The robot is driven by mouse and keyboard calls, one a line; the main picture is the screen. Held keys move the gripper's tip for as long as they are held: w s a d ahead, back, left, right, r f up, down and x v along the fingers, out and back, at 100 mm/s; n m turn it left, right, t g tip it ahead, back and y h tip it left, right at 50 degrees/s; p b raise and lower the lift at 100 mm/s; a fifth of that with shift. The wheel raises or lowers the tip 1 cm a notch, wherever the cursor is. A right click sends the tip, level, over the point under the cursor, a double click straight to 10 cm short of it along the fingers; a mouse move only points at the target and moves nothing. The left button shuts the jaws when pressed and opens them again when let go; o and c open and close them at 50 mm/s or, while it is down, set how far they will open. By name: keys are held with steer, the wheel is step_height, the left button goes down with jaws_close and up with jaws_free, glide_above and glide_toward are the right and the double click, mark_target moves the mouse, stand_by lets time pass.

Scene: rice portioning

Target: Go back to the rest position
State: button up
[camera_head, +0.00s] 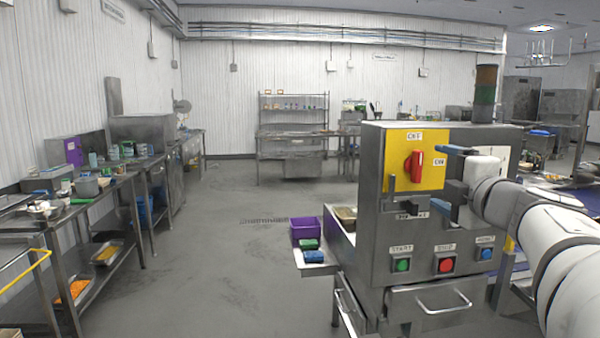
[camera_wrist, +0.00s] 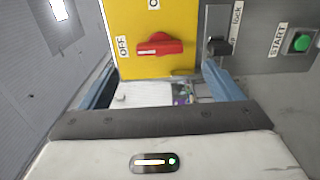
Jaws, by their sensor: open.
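My gripper (camera_head: 437,178) is open in front of the steel machine's control face (camera_head: 372,180), with its blue fingers apart and nothing between them. In the wrist view, my gripper (camera_wrist: 160,88) shows one finger on each side of the picture. A red rotary switch (camera_head: 414,166) on a yellow plate (camera_head: 399,145) lies beyond the fingers, apart from them. In the wrist view, the switch (camera_wrist: 160,44) lies in line with the OFF label (camera_wrist: 123,46). A dark lock handle (camera_wrist: 218,46) is close to the right finger in the wrist view; I cannot tell whether they touch.
The machine carries green (camera_head: 402,264), red (camera_head: 446,265) and blue (camera_head: 487,254) buttons below the switch. A purple bin (camera_head: 305,232) stands to its left. Steel benches (camera_head: 110,200) line the left wall. The floor (camera_head: 220,270) between them is clear.

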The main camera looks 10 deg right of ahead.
steer(key=s+a+f+m+g+h+p, duration=0.1)
steer(key=a+f+m+g+h, duration=0.15)
steer(key=f+m, duration=0.5)
steer(key=s+a+f+m+g+h+p, duration=0.1)
steer(key=s+f+m+g+h, duration=0.2)
steer(key=f+m, duration=0.45)
steer(key=s+a+f+m+g+y, duration=0.3)
steer(key=s+a+f+g+y, duration=0.2)
steer(key=s+a+f+g, duration=0.5)
steer(key=s+a+f, duration=0.4)
steer(key=f, duration=0.2)
steer(key=shift+s+a+m, duration=0.15)
steer(key=shift+a+m, duration=0.15)
steer(key=shift+a, duration=0.05)
